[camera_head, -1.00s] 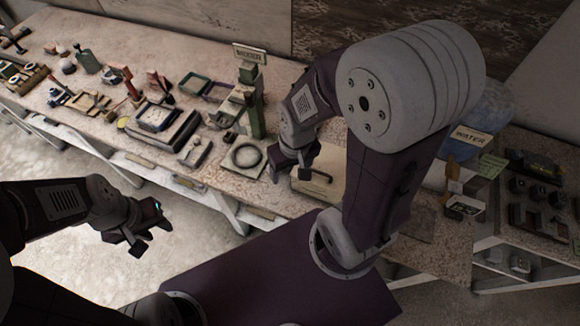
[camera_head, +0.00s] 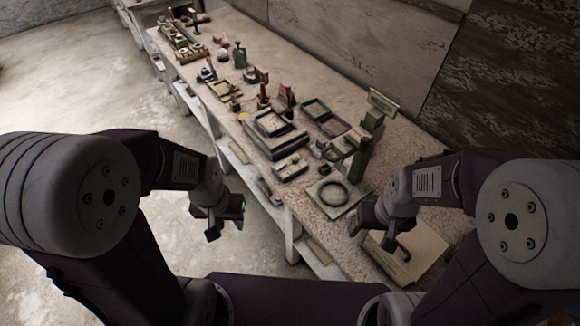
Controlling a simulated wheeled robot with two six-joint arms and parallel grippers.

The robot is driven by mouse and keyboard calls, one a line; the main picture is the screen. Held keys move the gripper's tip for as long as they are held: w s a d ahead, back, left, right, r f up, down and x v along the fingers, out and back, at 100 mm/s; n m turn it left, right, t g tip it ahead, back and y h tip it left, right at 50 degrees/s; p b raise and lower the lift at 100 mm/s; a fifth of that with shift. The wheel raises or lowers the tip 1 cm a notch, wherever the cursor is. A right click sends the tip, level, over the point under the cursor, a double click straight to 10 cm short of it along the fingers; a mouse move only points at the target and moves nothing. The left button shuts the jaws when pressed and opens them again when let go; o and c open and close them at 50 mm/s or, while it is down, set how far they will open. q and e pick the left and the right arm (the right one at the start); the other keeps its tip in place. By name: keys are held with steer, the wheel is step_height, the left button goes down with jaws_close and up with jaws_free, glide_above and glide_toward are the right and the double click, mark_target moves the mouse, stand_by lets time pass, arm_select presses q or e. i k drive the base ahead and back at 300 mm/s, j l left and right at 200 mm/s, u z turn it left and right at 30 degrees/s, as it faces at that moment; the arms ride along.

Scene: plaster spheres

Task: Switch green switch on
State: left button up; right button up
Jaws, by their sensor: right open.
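I cannot clearly make out a green switch. A green upright block (camera_head: 361,158) stands near the table's back edge, by a small lettered sign (camera_head: 383,102); I cannot tell whether it bears a switch. A small pale box (camera_head: 291,167) lies at the front edge, its details too small to read. My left gripper (camera_head: 228,222) is open and empty over the floor, in front of the table. My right gripper (camera_head: 364,222) is open and empty by the table's near end, beside a plate with a dark ring (camera_head: 333,194).
A long table (camera_head: 225,35) runs away to the upper left, crowded with trays, bottles and small tools. A pale board with a dark handle (camera_head: 408,250) lies beneath my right gripper. A wall stands behind. The floor (camera_head: 110,100) at left is clear.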

mark_target(280, 166)
steer(key=i+j+z, duration=0.15)
steer(key=j+z, duration=0.5)
steer(key=i+j+z, duration=0.1)
steer(key=j+z, duration=0.25)
steer(key=j, duration=0.15)
